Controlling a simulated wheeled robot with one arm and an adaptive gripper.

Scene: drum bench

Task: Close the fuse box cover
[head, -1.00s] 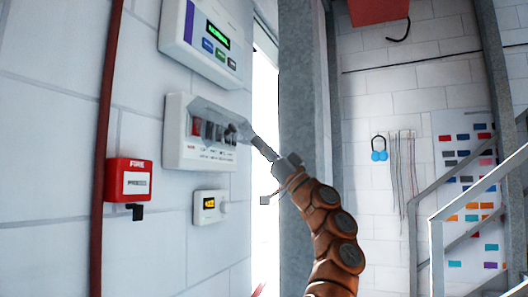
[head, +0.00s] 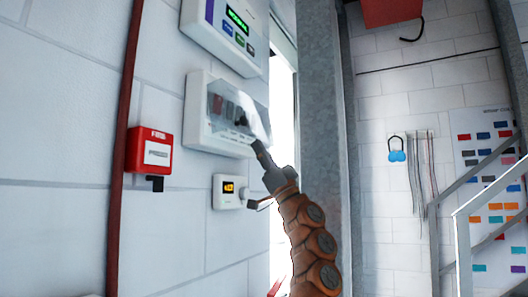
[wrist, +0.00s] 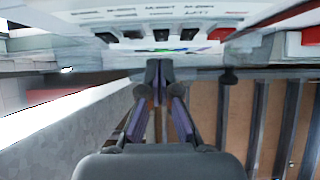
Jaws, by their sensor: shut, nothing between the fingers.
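The white fuse box (head: 196,112) is mounted on the brick wall at the left of the head view. Its clear cover (head: 257,117) hangs from the top edge over the row of switches, and its lower right part looks tilted out from the box. My gripper (head: 257,146) is shut and empty, with its tip at the cover's lower right edge. I cannot tell whether it touches the cover. In the wrist view, the shut fingertips (wrist: 158,72) are just below the box's switch row and labels (wrist: 150,16). The cover is hard to make out there.
A panel with a green display (head: 222,28) is above the fuse box. A grey steel column (head: 325,130) stands close right of my arm.

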